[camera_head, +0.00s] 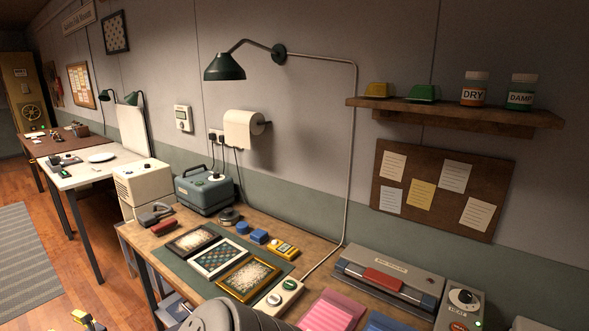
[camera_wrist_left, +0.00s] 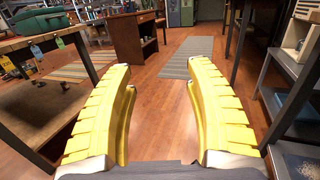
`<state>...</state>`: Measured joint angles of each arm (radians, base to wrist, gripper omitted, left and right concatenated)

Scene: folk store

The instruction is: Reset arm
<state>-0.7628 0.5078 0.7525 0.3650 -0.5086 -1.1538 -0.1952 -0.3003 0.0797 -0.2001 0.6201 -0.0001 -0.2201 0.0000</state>
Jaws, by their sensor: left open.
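My left gripper (camera_wrist_left: 158,110) shows in the left wrist view with its two yellow ribbed fingers spread apart. Nothing is between them, and wooden floor shows through the gap. In the head view a small yellow part at the bottom left edge (camera_head: 88,321) looks like a fingertip of this gripper, low beside the workbench (camera_head: 330,262). A grey rounded arm part of mine covers the front of the bench at the bottom centre. My right gripper is in neither view.
The bench holds three framed pieces (camera_head: 215,257) on a green mat, a teal machine (camera_head: 204,190), a grey sealer (camera_head: 388,275) and pink sheets (camera_head: 333,311). A lamp (camera_head: 225,67) overhangs it. A shelf (camera_head: 455,111) is above right. Open floor (camera_wrist_left: 160,65) lies beyond the left gripper, between table legs.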

